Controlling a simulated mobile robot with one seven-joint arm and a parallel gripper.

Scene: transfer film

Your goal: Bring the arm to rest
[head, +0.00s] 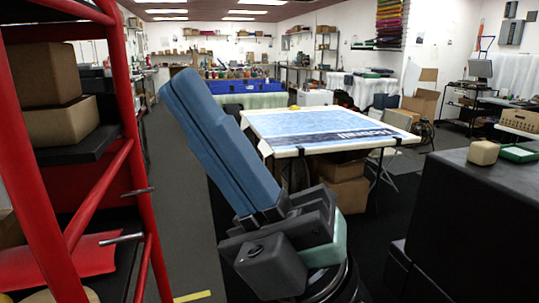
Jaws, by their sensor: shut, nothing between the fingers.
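My gripper (182,88) is in the head view, left of the middle. Its two long blue fingers lie against each other, shut, with nothing seen between them. They point up and to the left. Its dark body sits below them, near the bottom of the picture, and my arm beyond that is mostly out of view. In the picture, the gripper stands in front of the left side of a table (275,150) with a blue and white printed sheet (325,124) on top. I see no contact with the table.
A red rack (88,205) with cardboard boxes (45,75) stands close on the left. A black block (475,225) with a small beige block (483,152) on it stands on the right. Cardboard boxes (345,192) are under the table. Grey floor (180,190) is clear between rack and gripper.

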